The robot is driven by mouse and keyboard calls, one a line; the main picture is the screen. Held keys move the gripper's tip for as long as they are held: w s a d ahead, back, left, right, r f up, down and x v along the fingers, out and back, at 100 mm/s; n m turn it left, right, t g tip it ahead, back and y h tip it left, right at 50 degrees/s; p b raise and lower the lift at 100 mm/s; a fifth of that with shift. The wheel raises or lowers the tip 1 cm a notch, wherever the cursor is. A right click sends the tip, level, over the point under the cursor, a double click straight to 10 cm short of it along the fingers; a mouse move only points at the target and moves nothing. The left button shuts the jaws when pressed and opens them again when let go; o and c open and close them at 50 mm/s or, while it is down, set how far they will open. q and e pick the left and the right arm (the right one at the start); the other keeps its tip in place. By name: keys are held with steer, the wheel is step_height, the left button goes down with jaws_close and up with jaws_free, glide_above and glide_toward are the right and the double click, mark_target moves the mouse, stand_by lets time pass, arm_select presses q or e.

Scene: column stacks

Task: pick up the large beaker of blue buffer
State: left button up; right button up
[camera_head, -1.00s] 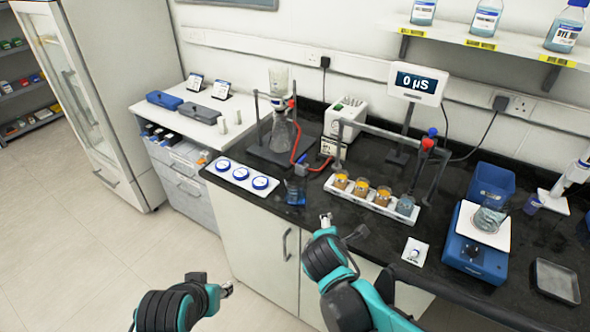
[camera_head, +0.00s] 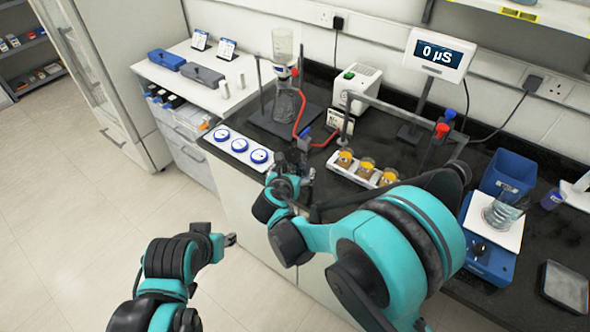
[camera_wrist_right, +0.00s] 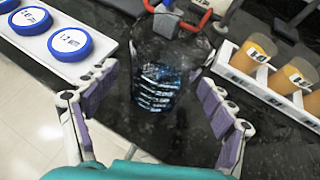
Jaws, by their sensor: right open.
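The large beaker of blue buffer (camera_wrist_right: 158,90) stands on the black bench in the right wrist view, a clear vessel with blue liquid and pale markings. My right gripper (camera_wrist_right: 154,76) is open, with its purple-padded fingers on either side of the beaker and gaps showing between pads and glass. In the head view my right gripper (camera_head: 300,172) is at the bench's front edge and largely hides the beaker. My left gripper (camera_head: 231,240) is over the floor, away from the bench; its jaw opening is too small to tell.
A white tray with blue-lidded dishes (camera_head: 239,146) lies left of the beaker. A white rack (camera_head: 343,170) with amber-filled cups is to the right. A stand with a flask (camera_head: 285,104) and red tubing is behind. A blue balance (camera_head: 489,258) holds another beaker.

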mark_target(297, 155)
steer(key=shift+x, duration=1.15)
steer(key=c, duration=1.4)
steer(key=shift+o, duration=0.2)
steer(key=shift+r, duration=0.15)
steer(key=shift+r+p, duration=0.45)
steer(key=shift+r, duration=0.6)
step_height(297, 155, up, 2)
steer(key=shift+p, duration=0.5)
steer(key=shift+s+d+r+p, duration=0.65)
steer(key=shift+s+d+r, duration=0.55)
steer(key=shift+d, duration=0.25)
steer(key=shift+s+d+r+p, duration=0.6)
steer(key=shift+s+d+r, duration=0.45)
steer(key=shift+s+d, duration=0.35)
steer(key=shift+s+d+r+p, duration=0.65)
steer(key=shift+s+d+r, duration=0.5)
steer(key=shift+d, duration=0.4)
